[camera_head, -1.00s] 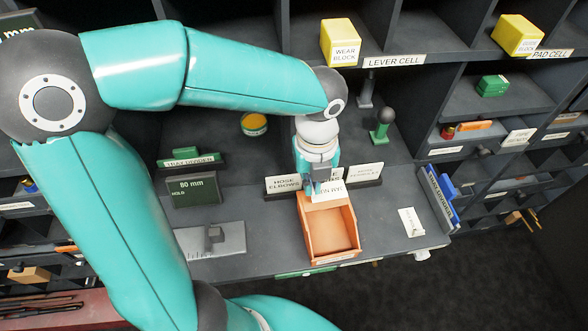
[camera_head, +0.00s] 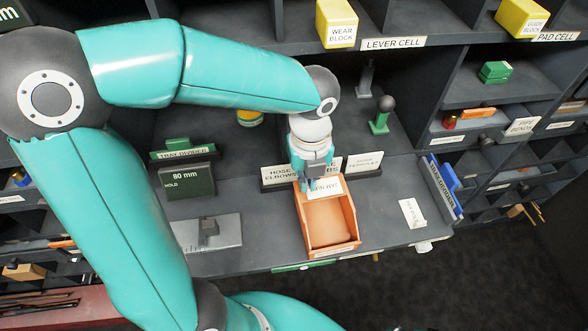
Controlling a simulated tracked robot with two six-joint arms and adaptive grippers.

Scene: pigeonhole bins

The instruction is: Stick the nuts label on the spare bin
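The orange spare bin (camera_head: 330,249) stands open on the grey worktop, its open top facing up. My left gripper (camera_head: 306,183) is over the bin's back left corner. It appears shut on the white nuts label (camera_head: 327,188), whose print reads upside down. The label sticks out to the right of the fingertips, over the back part of the bin. The fingertips are small and partly hidden, and I cannot tell whether the label touches the bin. My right gripper is not in view.
Hose label cards (camera_head: 364,163) stand right behind the bin. A white card (camera_head: 412,213) lies on the worktop to the right. A grey plate (camera_head: 207,234) and an 80 mm sign (camera_head: 188,181) are left. Pigeonholes with a yellow wear block (camera_head: 337,22) rise behind.

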